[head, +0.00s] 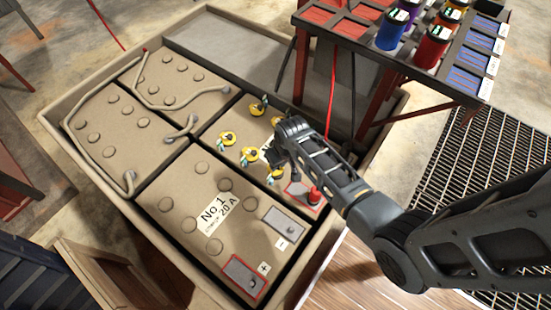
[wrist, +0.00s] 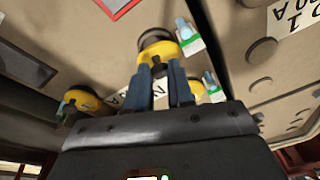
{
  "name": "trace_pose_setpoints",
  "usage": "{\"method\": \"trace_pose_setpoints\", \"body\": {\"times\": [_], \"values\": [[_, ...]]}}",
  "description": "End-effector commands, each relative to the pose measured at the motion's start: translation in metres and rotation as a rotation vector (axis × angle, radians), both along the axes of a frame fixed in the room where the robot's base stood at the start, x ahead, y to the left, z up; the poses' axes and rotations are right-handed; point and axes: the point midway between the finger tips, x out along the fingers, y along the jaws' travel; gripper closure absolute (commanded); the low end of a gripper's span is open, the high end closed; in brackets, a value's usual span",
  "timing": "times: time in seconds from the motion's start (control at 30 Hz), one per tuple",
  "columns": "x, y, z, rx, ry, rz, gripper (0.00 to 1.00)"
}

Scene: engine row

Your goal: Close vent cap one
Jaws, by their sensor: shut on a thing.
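Several yellow vent caps sit on the beige battery block, among them a left one (head: 226,138), a middle one (head: 249,155) and a back one (head: 258,105). My gripper (wrist: 160,72) is shut on a yellow cap (wrist: 165,47) with a white and green tag beside it. In the head view this seems to be the front cap (head: 275,179), partly behind my gripper (head: 277,162). Two more yellow caps show in the wrist view, one at left (wrist: 80,101) and one behind my fingers at right (wrist: 197,88). I cannot read the cap numbers.
A block labelled No 1 (head: 215,211) lies in front, with grey and red-edged terminal plates (head: 243,275). A red terminal post (head: 314,196) stands beside my gripper. The tray rim (head: 75,155) surrounds the blocks. A rack with coloured canisters (head: 433,45) stands at the back right.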

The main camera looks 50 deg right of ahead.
Motion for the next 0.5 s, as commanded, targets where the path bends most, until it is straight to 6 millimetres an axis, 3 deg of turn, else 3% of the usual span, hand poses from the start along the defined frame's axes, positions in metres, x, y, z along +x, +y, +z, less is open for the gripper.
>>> {"method": "trace_pose_setpoints", "body": {"times": [0.5], "values": [[-0.019, 0.001, -0.019, -0.001, -0.334, 0.0, 1.0]]}}
